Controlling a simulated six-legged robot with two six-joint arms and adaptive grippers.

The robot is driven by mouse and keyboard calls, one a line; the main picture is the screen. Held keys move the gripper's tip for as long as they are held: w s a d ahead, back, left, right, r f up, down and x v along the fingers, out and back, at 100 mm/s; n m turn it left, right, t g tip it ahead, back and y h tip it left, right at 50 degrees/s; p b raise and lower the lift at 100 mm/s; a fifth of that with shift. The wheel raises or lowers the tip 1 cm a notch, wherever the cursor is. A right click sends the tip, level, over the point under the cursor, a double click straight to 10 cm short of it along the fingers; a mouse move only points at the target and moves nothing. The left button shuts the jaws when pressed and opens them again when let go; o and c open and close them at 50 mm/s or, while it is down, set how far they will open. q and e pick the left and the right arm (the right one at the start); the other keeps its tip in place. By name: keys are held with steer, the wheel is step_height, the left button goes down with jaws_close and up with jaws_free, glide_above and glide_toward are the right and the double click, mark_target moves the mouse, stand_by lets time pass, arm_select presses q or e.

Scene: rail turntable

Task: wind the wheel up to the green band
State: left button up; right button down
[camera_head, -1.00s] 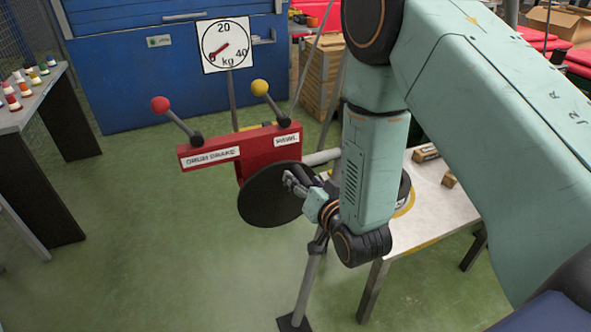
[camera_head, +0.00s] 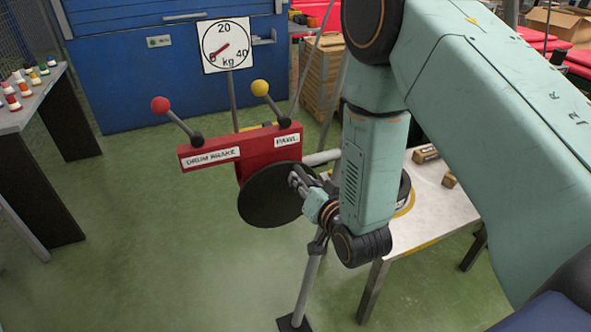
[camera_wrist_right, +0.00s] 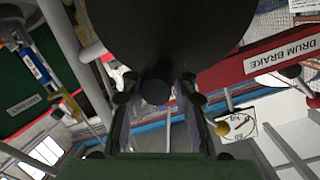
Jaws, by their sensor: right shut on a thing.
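The wheel (camera_head: 268,195) is a dark round disc on the front of a red bracket, on a grey stand. My right gripper (camera_head: 297,181) is at the disc's right side. In the right wrist view its fingers are shut on a dark round handle (camera_wrist_right: 155,88) in front of the wheel (camera_wrist_right: 160,30). The kg dial (camera_head: 226,44) above has its red needle pointing lower left, near the zero end. I cannot make out a green band on the dial. My left gripper is not in view.
A red-knobbed lever (camera_head: 160,105) labelled drum brake and a yellow-knobbed lever (camera_head: 260,88) labelled pawl rise from the bracket (camera_head: 250,150). A white-topped table (camera_head: 440,205) stands right, behind my arm.

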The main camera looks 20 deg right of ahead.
steer(key=shift+d+f, duration=0.1)
steer(key=shift+d, duration=0.05)
steer(key=d+f+m, duration=0.1)
steer(key=d+m+y, duration=0.1)
steer(key=m, duration=0.1)
steer(key=shift+s+f+b, duration=0.1)
steer(key=shift+f+b, duration=0.25)
steer(key=shift+b, duration=0.05)
steer(key=shift+s+d+f+m+y+b, duration=0.1)
steer(key=shift+d+f+m+y+b, duration=0.2)
steer(key=shift+d+f+m+b, duration=0.25)
steer(key=shift+d+f+m+y+b, duration=0.3)
steer(key=shift+f+m+b, duration=0.3)
steer(key=shift+m, duration=0.25)
